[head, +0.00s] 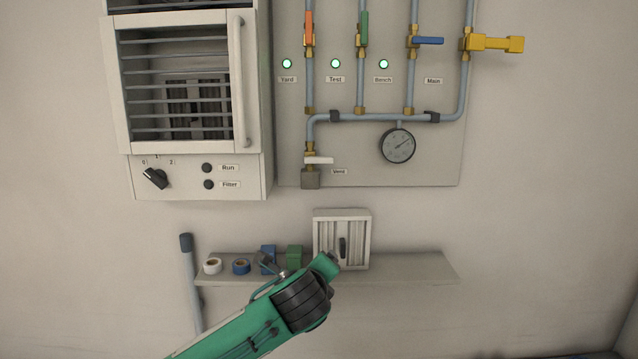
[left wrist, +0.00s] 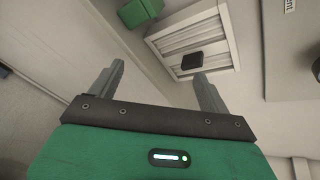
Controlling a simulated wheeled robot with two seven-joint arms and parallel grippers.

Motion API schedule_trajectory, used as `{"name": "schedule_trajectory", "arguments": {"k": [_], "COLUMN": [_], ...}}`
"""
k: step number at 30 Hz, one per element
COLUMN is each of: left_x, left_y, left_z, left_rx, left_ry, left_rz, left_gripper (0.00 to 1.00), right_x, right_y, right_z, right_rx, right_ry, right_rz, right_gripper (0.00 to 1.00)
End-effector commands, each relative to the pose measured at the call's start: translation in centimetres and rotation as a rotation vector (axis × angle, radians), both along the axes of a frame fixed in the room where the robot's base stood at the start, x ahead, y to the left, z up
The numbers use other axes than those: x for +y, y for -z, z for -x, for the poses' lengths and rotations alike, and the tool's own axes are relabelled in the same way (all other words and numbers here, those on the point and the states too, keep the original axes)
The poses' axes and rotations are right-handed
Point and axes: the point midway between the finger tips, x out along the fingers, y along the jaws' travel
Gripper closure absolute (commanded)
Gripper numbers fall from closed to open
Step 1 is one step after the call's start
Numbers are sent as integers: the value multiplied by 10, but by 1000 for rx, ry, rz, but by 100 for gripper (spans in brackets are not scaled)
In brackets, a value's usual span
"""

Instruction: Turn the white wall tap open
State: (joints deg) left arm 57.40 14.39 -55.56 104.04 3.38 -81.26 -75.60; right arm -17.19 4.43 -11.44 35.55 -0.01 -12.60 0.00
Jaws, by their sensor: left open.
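The white wall tap (head: 319,160) shows in the head view beside the Vent label, on the lower left of the pipe panel. Its white lever lies level, pointing right, above a grey block at the pipe's foot. My left gripper (head: 332,260) is below the tap, in front of the small white box on the shelf; its fingers are hard to make out there. In the left wrist view the left gripper (left wrist: 159,69) is open with nothing between its fingers. I cannot make out the tap in that view. My right gripper is not in view.
A shelf (head: 420,268) below the panel holds tape rolls, blue and green blocks and a white slatted box (head: 357,225) with a dark handle. A pressure gauge (head: 397,146) is right of the tap. A white cabinet (head: 262,100) stands left. Coloured taps are above.

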Motion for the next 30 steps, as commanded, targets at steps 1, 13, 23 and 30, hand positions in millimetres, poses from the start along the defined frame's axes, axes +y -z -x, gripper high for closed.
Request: {"name": "schedule_trajectory", "arguments": {"k": [1, 13, 23, 30], "left_x": [-3, -10, -7, -6], "left_y": [-26, -175, -216, -220], "left_z": [1, 33, 46, 15], "left_rx": [-49, -344, -419, -416], "left_ry": [20, 80, 60, 58], "left_rz": [-68, -650, -849, -852], "left_gripper": [20, 20, 20, 20], "right_x": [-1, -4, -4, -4], "right_y": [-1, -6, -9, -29], "right_z": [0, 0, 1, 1], "right_rx": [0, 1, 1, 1], "right_ry": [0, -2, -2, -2], "right_rz": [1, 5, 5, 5], "right_gripper": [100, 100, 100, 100]}}
